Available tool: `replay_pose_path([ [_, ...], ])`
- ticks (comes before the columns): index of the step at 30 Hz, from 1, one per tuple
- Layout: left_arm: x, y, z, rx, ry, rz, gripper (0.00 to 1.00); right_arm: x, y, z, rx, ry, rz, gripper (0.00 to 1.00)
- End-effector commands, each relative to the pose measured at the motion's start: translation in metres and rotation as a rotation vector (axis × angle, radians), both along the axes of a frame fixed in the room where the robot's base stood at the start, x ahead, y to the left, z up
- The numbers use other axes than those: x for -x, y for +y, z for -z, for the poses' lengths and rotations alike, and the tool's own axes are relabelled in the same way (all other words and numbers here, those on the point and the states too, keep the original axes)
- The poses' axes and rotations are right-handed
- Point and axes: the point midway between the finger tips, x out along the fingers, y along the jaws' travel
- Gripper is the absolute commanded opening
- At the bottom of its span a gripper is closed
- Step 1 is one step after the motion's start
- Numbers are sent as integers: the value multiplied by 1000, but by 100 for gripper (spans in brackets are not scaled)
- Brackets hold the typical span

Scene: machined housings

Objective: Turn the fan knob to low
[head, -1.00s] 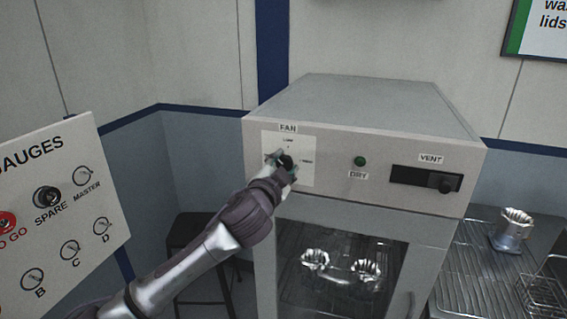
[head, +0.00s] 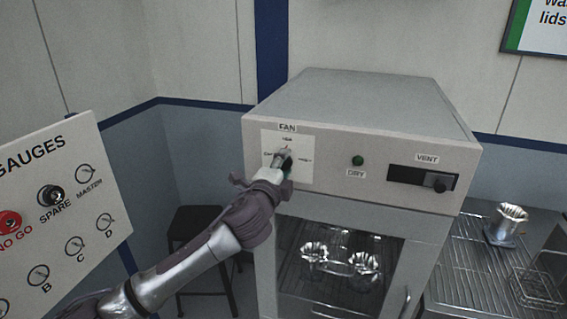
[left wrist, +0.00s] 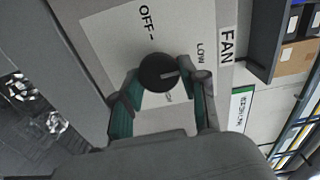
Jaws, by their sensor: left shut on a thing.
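The black fan knob (left wrist: 157,72) sits on a white plate (head: 306,175) marked OFF, LOW and a third, partly hidden label. In the left wrist view, its pale pointer line points to the picture's right, roughly toward the LOW side; I cannot tell whether it lines up exactly. My left gripper (head: 285,161) is at the knob, and its green-padded fingers (left wrist: 160,100) are shut on the knob's sides. In the head view the gripper hides most of the knob. My right gripper is not in view.
A gauge board (head: 62,215) stands at the left, a dark stool (head: 197,222) behind my arm. A wire rack (head: 470,262) with a metal housing (head: 506,225) is at the right.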

Motion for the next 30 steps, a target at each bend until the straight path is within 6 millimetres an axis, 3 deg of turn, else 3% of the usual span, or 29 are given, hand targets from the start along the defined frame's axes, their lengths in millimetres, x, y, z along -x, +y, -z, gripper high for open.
replay_pose_path([
  [18,0,-1,1,-40,-11,1,8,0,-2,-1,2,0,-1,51],
  [19,0,-1,1,-40,-11,1,46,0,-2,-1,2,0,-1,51],
  [22,0,0,1,-40,-11,1,63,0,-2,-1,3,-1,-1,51],
  [23,0,0,1,-40,-11,1,67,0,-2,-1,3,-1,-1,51],
  [30,0,0,1,-38,-11,0,67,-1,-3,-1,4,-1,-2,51],
])
